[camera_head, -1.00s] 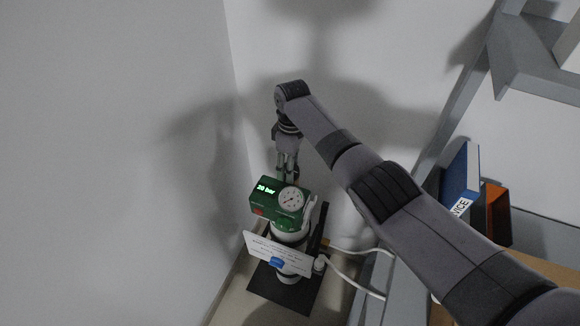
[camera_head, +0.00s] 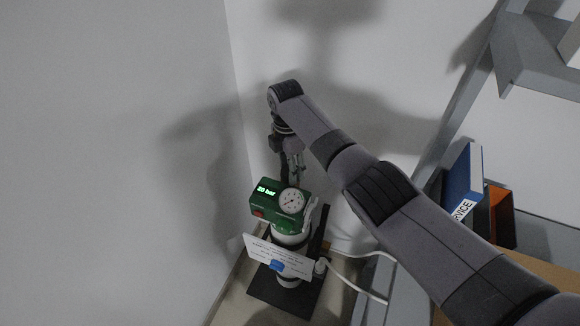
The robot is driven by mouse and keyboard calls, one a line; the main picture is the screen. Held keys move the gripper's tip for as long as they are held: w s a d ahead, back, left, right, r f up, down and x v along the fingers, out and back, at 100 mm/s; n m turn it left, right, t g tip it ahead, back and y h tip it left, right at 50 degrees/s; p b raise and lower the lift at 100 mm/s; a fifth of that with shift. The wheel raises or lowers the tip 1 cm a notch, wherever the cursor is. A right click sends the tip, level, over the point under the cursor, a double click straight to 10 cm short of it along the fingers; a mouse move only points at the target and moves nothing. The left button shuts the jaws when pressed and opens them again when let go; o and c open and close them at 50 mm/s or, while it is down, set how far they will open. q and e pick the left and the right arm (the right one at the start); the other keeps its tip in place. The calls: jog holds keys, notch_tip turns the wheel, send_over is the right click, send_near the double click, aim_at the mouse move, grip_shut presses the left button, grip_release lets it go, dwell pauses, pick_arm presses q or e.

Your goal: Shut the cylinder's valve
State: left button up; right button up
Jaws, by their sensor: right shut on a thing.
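The cylinder (camera_head: 290,240) stands upright in the corner on a dark base plate (camera_head: 268,295). Its green head (camera_head: 265,209) has a lit display reading 20 bar, a red spot and a round white dial gauge (camera_head: 292,201). A white card (camera_head: 272,254) with a blue clip hangs on its front. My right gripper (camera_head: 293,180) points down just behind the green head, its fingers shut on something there. The valve itself is hidden behind the head, so I cannot see its position. My left gripper is not in view.
White walls meet closely behind and left of the cylinder. White hoses (camera_head: 362,253) run right from it. A grey frame (camera_head: 455,110) stands at the right, with a blue binder (camera_head: 461,180) and an orange box (camera_head: 501,215).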

aim_at(286, 170)
jog(key=n, duration=0.4)
jog(key=shift+r+n, duration=0.15)
jog(key=shift+n, duration=0.15)
jog(key=n, duration=0.4)
jog(key=shift+p, duration=0.35)
jog(key=shift+n+t, duration=0.3)
jog(key=shift+n, duration=0.1)
jog(key=o, duration=1.2)
jog(key=shift+c, duration=0.2)
notch_tip(286, 170, up, 12)
jog(key=shift+a, duration=0.45)
